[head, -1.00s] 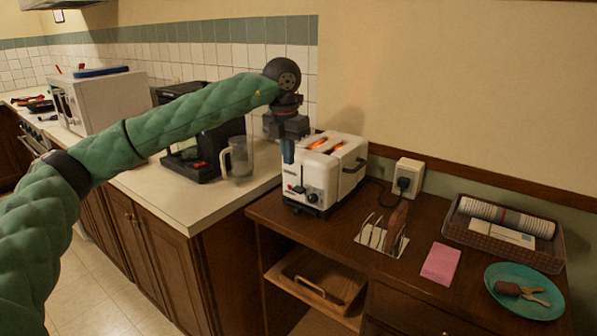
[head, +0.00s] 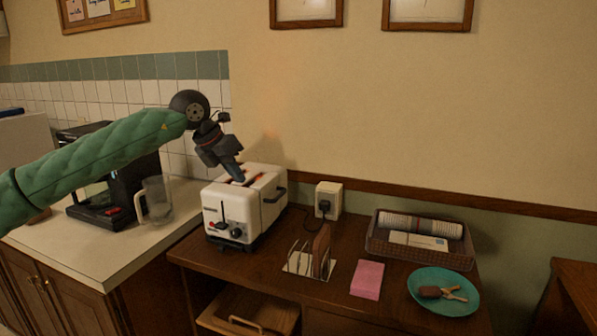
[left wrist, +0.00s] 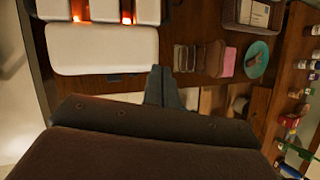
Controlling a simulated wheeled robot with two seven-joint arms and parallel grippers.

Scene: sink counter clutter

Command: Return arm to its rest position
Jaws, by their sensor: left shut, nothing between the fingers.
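My left gripper (head: 237,178) is shut and empty, its fingertips tilted down just over the front of the white toaster (head: 228,205). I cannot tell whether the fingertips touch the toaster. The toaster's slots glow orange. In the left wrist view my shut fingers (left wrist: 160,85) point past the side of the toaster (left wrist: 100,50), toward the wooden table. My green left arm reaches in from the left in the head view. My right gripper is in neither view.
A coffee maker with a glass jug (head: 155,200) stands left of the toaster. Right of it are a wire rack (head: 298,262), a pink pad (head: 367,279), a wicker tray (head: 420,257) and a teal plate (head: 462,301). A wall socket (head: 328,200) is behind.

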